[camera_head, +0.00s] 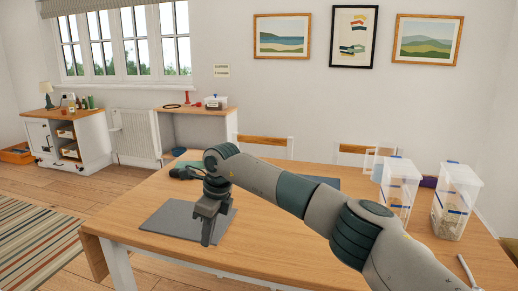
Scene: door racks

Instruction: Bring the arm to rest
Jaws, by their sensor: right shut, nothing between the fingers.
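My right arm comes in from the lower right and reaches left across the wooden table (140,216). My right gripper (206,243) points down over the near left part of the table, at the grey mat (175,222). It is shut with nothing between its fingers. Whether the fingertips touch the mat or hang above it, I cannot tell. My left gripper is not in view.
Two clear containers with blue clips stand at the table's right, one (399,190) with its door open, the other (456,203) partly filled. A dark green object (183,171) lies behind my wrist. Chairs (264,146) stand behind. The table's left front corner is clear.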

